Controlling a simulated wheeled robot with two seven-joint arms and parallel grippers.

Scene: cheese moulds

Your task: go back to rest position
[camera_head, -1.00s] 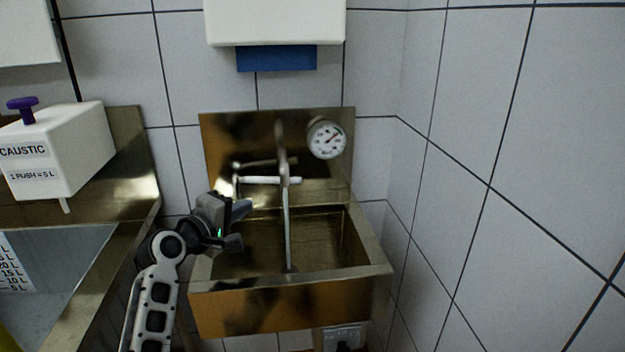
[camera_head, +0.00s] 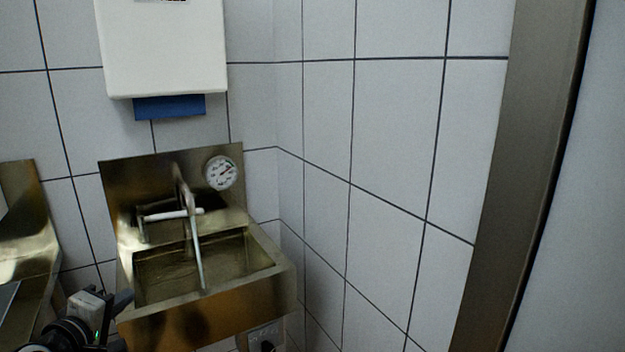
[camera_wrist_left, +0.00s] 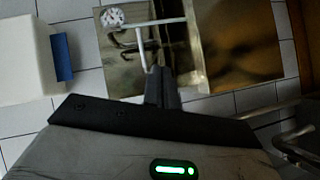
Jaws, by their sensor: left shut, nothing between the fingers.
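My left gripper (camera_head: 121,321) is low at the left in the head view, in front of the steel sink's left front corner and apart from the tap. In the left wrist view its fingers (camera_wrist_left: 162,88) are together with nothing between them. The steel sink (camera_head: 205,325) is fixed to the tiled wall, with a tap (camera_head: 194,240) over its basin and a round dial gauge (camera_head: 221,173) on its backsplash. The tap also shows in the left wrist view (camera_wrist_left: 146,45). My right gripper is in neither view.
A white dispenser (camera_head: 162,45) with a blue paper towel (camera_head: 170,107) hangs above the sink. Another steel unit (camera_head: 28,225) is at the left edge. A tiled wall (camera_head: 385,150) and a brownish metal post (camera_head: 525,170) stand to the right. A wall socket (camera_head: 265,338) is below the sink.

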